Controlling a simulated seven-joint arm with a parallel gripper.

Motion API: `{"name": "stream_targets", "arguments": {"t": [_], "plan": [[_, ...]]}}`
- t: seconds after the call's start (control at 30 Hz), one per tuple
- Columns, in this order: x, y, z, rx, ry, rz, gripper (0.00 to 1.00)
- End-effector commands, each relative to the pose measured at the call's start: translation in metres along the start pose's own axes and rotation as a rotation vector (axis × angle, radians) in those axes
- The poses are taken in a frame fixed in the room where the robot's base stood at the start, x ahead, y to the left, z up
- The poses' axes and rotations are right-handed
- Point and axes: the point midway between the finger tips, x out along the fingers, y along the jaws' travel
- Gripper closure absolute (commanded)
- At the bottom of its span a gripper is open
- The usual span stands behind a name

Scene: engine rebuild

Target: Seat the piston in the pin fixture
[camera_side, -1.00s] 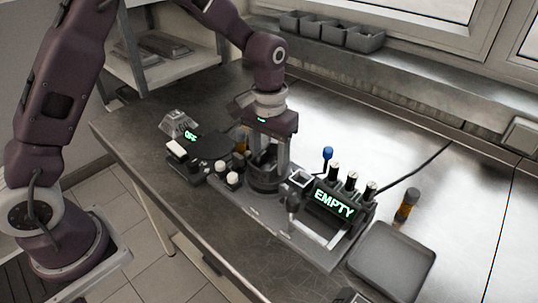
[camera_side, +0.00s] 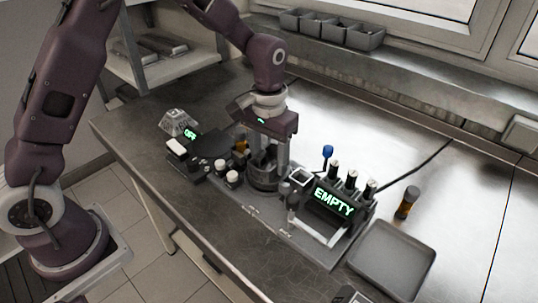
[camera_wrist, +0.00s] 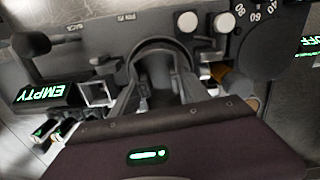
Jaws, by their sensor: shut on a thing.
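My gripper (camera_side: 267,160) points down over a dark round cup-like holder (camera_side: 263,180), which I take for the pin fixture. Its fingers reach into or right above the holder's mouth. The fingers are shut on a dark piece, apparently the piston, mostly hidden by the fingers and the holder. In the wrist view my gripper (camera_wrist: 158,95) has a finger on each side of a dark curved rim. I cannot tell how deep the piston sits or whether it touches the bottom. A display (camera_side: 333,201) on the station reads EMPTY.
White-capped posts (camera_side: 232,179) stand close left of the holder. A heater-like unit with an OFF display (camera_side: 190,135) is farther left. Several black plugs and a blue-topped tool (camera_side: 327,152) stand to the right. A grey tray (camera_side: 392,262) lies at the front right. The back bench is clear.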

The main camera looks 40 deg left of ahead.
Motion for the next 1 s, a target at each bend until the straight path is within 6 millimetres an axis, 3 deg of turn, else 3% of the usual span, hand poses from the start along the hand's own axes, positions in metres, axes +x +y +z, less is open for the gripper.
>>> {"name": "stream_targets", "arguments": {"t": [1.0], "plan": [[0.0081,0.0002,-0.0003,0.000,0.002,0.001,1.00]]}}
